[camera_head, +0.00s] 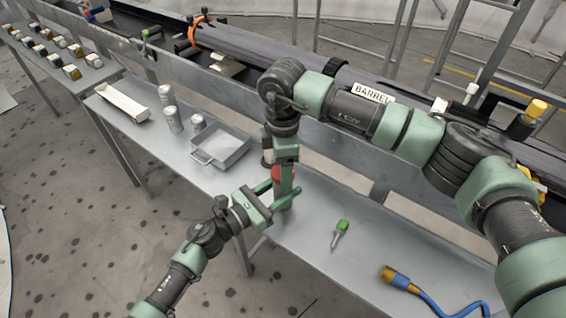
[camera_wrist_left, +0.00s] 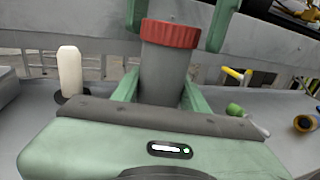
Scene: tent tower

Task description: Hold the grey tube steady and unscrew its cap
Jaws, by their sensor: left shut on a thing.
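The grey tube (camera_wrist_left: 167,75) stands upright with its ribbed red cap (camera_wrist_left: 170,33) on top in the left wrist view. In the head view the red cap (camera_head: 277,174) is partly hidden by my grippers. My left gripper (camera_wrist_left: 160,92) is shut on the tube below the cap, one green finger on each side; it also shows in the head view (camera_head: 275,192). My right gripper (camera_head: 284,172) points down from above at the cap. Its two fingers (camera_wrist_left: 180,22) flank the cap in the left wrist view, with a gap visible on the right side.
The metal bench holds a grey tray (camera_head: 222,148), several cans (camera_head: 172,117) and a white trough (camera_head: 122,101) on the left. A green-ended tool (camera_head: 339,233) and a blue cable with a yellow plug (camera_head: 400,279) lie on the right. A long barrel labelled BARREL runs behind.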

